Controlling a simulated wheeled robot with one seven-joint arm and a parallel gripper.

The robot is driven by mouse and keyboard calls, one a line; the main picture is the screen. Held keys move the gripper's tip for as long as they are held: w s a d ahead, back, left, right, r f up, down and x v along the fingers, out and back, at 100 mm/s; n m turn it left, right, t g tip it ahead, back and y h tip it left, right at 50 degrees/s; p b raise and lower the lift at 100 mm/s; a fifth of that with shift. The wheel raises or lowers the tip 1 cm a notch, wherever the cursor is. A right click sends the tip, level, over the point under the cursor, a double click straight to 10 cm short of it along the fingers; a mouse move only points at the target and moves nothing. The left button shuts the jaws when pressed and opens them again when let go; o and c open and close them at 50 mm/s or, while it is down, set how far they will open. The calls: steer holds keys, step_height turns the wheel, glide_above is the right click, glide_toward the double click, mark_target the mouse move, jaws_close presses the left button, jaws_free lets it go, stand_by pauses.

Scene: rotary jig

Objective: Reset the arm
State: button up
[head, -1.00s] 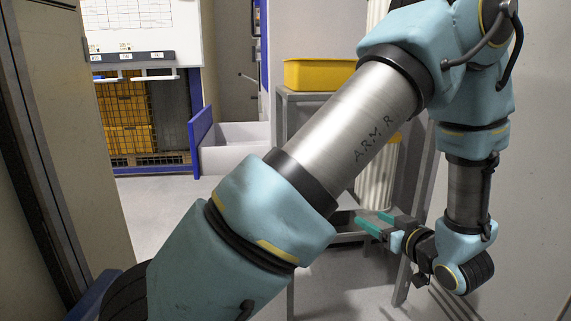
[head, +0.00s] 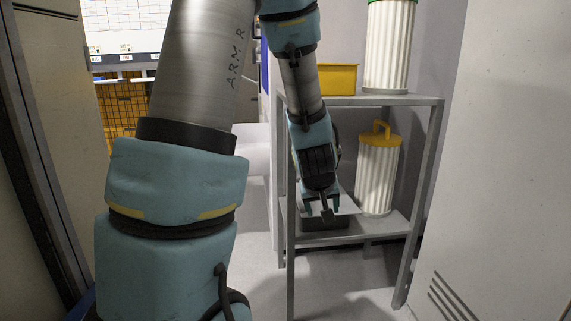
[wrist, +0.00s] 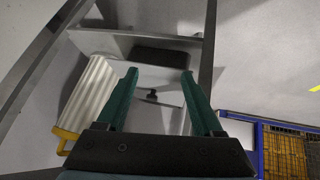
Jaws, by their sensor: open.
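My arm (head: 195,70) fills the left-middle of the head view, bearing the marking "ARM R". Its forearm hangs down in front of the grey metal rack. My gripper (head: 321,207) points downward near the rack's lower shelf, with its teal fingers apart. In the wrist view my gripper (wrist: 158,75) shows two green fingers spread wide with nothing held between them. Beyond them are a pale flat plate (wrist: 165,78) and a small dark knob (wrist: 152,95). Whether the fingertips touch anything is unclear.
The grey rack (head: 425,101) carries a yellow bin (head: 338,79) and a white ribbed canister (head: 388,45) on top. Another ribbed canister (head: 378,180) with a yellow handle stands on its lower shelf. A pale cabinet (head: 500,170) closes off the right.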

steer(key=s+a+r+m+g+y, duration=0.15)
steer(key=s+a+g, duration=0.35)
steer(key=s+a, duration=0.9)
step_height(320, 180, up, 38)
steer(key=w+a+p, duration=0.1)
steer(key=a+p, duration=0.1)
steer(key=p, duration=3.6)
steer(key=shift+w, duration=0.4)
